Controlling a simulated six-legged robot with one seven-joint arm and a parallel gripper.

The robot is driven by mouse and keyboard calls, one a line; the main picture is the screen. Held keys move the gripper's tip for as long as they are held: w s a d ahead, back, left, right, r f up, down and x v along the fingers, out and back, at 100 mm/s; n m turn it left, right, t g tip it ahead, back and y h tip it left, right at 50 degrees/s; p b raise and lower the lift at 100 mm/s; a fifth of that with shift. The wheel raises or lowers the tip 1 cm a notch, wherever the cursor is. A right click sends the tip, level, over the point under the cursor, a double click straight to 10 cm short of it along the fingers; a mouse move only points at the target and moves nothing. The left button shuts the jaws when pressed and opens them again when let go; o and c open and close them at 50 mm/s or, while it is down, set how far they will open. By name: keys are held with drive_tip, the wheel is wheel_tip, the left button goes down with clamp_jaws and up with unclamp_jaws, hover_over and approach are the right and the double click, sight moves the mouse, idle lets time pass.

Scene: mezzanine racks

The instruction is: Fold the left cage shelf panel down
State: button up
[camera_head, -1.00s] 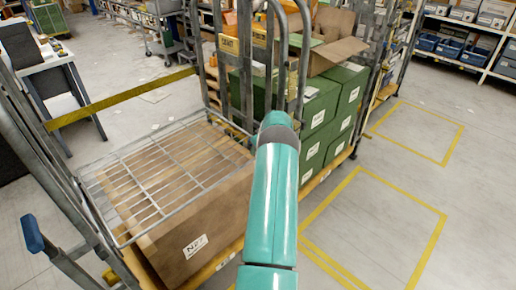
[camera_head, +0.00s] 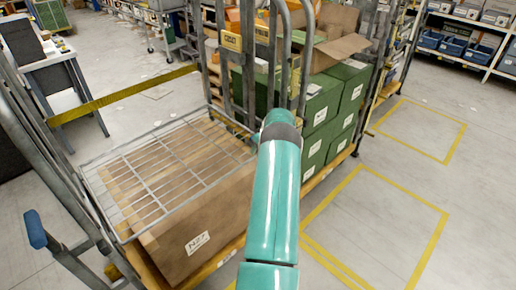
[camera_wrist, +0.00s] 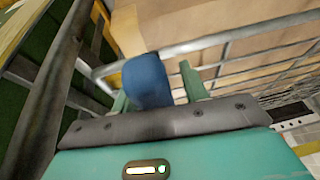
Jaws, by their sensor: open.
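The left cage's wire shelf panel (camera_head: 165,170) looks roughly level across the cage, above a large cardboard box (camera_head: 205,228). Its grey rail and wires also show in the wrist view (camera_wrist: 240,38), with brown cardboard behind them. My gripper (camera_wrist: 156,90) is open, with its teal fingertips on either side of a blue piece (camera_wrist: 147,78). I cannot tell whether they touch it. The blue piece lies close to the panel's rail. In the head view my teal arm hides the gripper and this blue piece.
A blue handle (camera_head: 34,228) sticks out at the left cage's near-left post. A yellow bar (camera_head: 120,97) crosses the cage's far side. The marked floor (camera_head: 375,225) at right is clear.

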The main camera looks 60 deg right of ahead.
drive_tip(key=v, duration=1.3)
drive_tip(key=shift+r, duration=0.3)
